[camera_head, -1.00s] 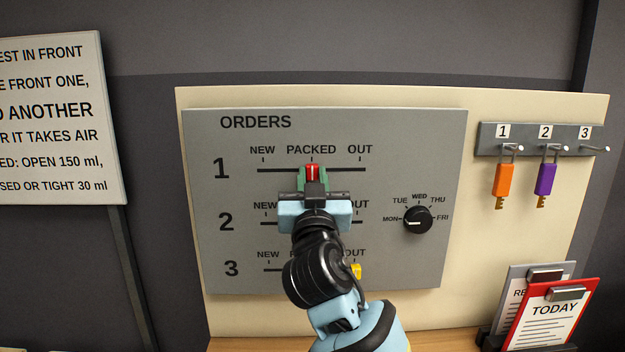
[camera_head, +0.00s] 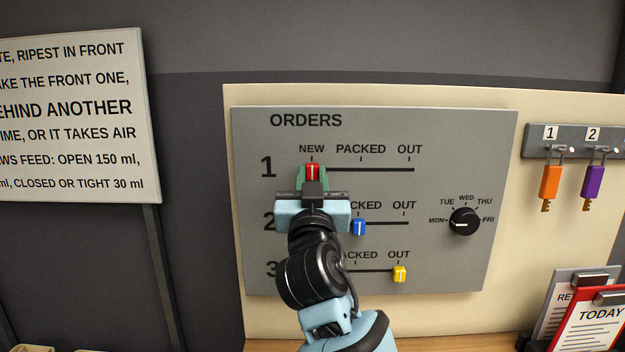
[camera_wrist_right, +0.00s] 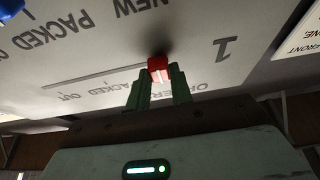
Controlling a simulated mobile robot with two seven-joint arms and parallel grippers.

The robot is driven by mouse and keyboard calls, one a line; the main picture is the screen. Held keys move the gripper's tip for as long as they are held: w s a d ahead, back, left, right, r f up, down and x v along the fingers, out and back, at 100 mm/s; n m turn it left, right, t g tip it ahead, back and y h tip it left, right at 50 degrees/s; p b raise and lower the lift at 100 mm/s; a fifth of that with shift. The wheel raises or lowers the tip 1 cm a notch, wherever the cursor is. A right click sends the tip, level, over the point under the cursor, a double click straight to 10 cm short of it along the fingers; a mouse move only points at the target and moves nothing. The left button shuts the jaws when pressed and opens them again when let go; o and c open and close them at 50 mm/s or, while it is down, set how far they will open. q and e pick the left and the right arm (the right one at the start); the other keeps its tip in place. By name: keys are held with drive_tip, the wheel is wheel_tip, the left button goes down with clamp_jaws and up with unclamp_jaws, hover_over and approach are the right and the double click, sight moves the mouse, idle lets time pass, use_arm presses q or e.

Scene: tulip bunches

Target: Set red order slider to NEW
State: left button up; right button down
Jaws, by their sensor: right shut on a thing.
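The red slider (camera_head: 312,172) sits at the left end of the row 1 track, directly under the label NEW, on the grey ORDERS panel (camera_head: 440,135). My right gripper (camera_head: 312,180) is shut on it, with green fingertips on either side. The right wrist view also shows the red slider (camera_wrist_right: 158,68) between the green fingers (camera_wrist_right: 158,85), at the end of its track. My right arm covers the left parts of rows 2 and 3. My left gripper is not in view.
The blue slider (camera_head: 359,228) is at PACKED in row 2 and the yellow slider (camera_head: 399,274) at OUT in row 3. A black day dial (camera_head: 464,221) is right of the tracks. Keys hang at the right, above clipboards (camera_head: 590,320). A text sign (camera_head: 75,120) is at the left.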

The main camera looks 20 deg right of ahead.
drive_tip(key=shift+a, duration=0.15)
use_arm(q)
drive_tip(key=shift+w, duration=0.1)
use_arm(e)
drive_tip(key=shift+f, duration=0.1)
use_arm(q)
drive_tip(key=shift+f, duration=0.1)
use_arm(e)
drive_tip(key=c, duration=1.2)
unclamp_jaws()
drive_tip(key=shift+c, duration=0.2)
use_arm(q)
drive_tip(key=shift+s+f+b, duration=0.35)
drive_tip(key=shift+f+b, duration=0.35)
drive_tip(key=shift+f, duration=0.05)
use_arm(e)
drive_tip(key=v, duration=0.7)
drive_tip(key=shift+s, duration=0.35)
drive_tip(key=shift+f, duration=0.1)
